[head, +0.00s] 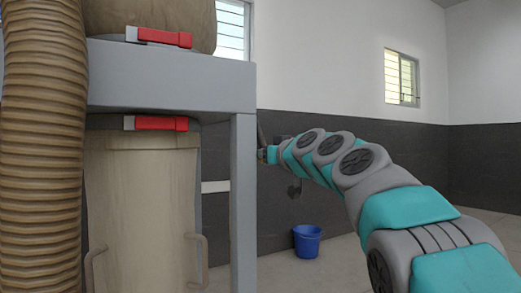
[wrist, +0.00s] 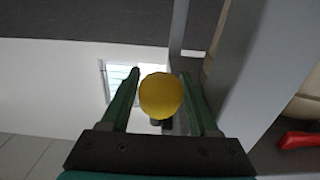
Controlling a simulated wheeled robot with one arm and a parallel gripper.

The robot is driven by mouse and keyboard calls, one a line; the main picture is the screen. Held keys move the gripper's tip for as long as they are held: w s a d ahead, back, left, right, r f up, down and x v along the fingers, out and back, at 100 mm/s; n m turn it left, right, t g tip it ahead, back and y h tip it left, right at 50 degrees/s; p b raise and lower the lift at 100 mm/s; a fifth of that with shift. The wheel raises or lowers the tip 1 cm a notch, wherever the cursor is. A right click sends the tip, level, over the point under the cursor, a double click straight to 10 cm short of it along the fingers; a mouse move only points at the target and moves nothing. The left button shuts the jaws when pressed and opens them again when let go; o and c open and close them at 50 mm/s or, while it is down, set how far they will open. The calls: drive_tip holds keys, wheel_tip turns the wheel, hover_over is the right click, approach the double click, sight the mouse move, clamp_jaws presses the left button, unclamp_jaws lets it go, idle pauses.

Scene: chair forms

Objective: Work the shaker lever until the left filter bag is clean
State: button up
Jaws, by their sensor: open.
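In the wrist view a round yellow knob (wrist: 161,97) sits between the two green fingers of my gripper (wrist: 160,74). The fingers stand apart on either side of it, and no firm grip shows. A short dark piece shows behind the knob; I cannot tell for sure that it is the shaker lever's rod. In the head view the end of my arm reaches behind the grey post, so the fingers and knob are hidden there. The bottom of a brown filter bag (head: 150,22) shows at the top left, cut off by the frame. I cannot tell whether it is the left one or how clean it is.
A grey frame (head: 243,200) stands close beside my gripper. Red clamp handles (head: 161,123) sit on the bag bands. A tan lower bag or drum (head: 140,210) and a ribbed hose (head: 42,150) are at left. A blue bucket (head: 307,242) stands on open floor.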

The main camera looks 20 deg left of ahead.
clamp_jaws()
idle(0.6)
idle(0.9)
